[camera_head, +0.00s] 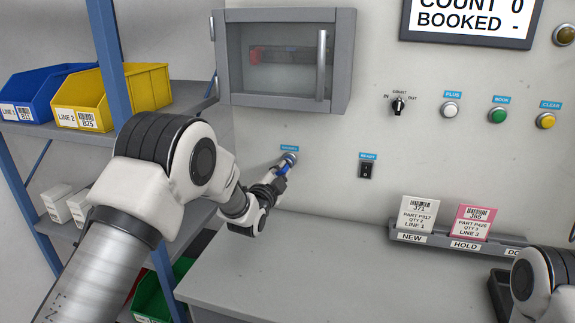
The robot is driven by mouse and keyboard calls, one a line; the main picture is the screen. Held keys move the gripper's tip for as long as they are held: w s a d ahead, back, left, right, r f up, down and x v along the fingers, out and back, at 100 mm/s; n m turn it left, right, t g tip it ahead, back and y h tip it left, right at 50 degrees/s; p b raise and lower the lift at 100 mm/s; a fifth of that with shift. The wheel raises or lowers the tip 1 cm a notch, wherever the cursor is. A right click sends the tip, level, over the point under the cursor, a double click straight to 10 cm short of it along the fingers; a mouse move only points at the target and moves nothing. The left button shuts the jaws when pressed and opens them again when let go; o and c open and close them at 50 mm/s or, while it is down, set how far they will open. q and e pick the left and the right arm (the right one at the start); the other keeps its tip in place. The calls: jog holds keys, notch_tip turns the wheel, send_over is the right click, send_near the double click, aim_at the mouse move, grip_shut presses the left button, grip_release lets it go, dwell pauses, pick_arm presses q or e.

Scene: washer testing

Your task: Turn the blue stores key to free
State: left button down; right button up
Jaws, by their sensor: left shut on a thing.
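The blue stores key (286,165) sits in a round lock on the wall panel, under a small blue label (289,148) too small to read surely. My left gripper (281,173) is at the key, shut on it. The gripper and wrist hide part of the key and lock, so I cannot tell which way the key is turned. Part of my right arm shows at the lower right edge; its gripper is out of the picture.
A glass-fronted cabinet (228,60) hangs just above the key. A card rack (438,238) stands on the grey bench (300,270). Shelves with bins (140,85) are at left.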

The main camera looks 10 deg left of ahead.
pick_arm(q)
jog(key=shift+f+m+b, duration=0.1)
jog(key=shift+m+b, duration=0.2)
jog(key=shift+m, duration=1.1)
jog(key=shift+m+b, duration=0.4)
jog(key=shift+m, duration=1.4)
jog(key=c, duration=1.1)
grip_release()
jog(key=shift+r, duration=0.2)
